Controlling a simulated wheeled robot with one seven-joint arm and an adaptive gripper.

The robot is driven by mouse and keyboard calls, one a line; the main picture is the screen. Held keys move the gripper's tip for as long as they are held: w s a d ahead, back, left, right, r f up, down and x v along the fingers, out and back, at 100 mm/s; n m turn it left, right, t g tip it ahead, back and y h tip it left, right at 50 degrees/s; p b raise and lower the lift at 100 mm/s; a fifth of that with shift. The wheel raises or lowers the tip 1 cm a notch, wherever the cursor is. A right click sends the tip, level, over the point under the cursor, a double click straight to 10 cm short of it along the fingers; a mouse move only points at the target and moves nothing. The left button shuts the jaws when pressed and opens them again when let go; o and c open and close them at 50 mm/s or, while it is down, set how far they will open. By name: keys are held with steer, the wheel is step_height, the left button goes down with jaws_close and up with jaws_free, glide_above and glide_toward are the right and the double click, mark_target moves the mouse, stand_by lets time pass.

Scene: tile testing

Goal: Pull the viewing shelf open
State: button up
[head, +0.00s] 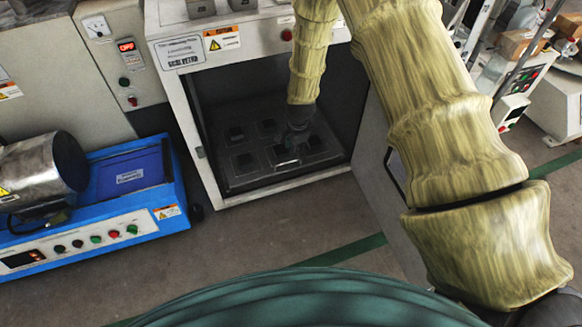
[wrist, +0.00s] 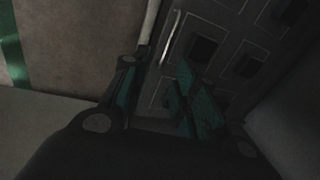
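The viewing shelf (head: 322,160) is a dark panel bearing several square tiles, low inside the open white cabinet (head: 190,120). It fills the upper right of the wrist view (wrist: 226,32). My gripper (head: 292,145) reaches down into the cabinet, over the shelf. In the wrist view my gripper (wrist: 157,88) has its teal-padded fingers apart with nothing between them. The handle lies beyond the gap between the fingers. Contact with the shelf cannot be told.
The cabinet door (head: 392,185) stands open at the right, beside my arm. A blue machine (head: 165,195) with a metal cylinder (head: 45,165) stands at the left. Bare floor (head: 270,235) lies in front of the cabinet. More equipment (head: 515,110) stands at the far right.

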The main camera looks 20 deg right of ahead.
steer(key=w, duration=0.1)
steer(key=b, duration=0.6)
glide_above(291, 168)
steer(key=shift+m, duration=0.3)
step_height(291, 168, down, 11)
steer(key=shift+r, duration=0.15)
jaws_close()
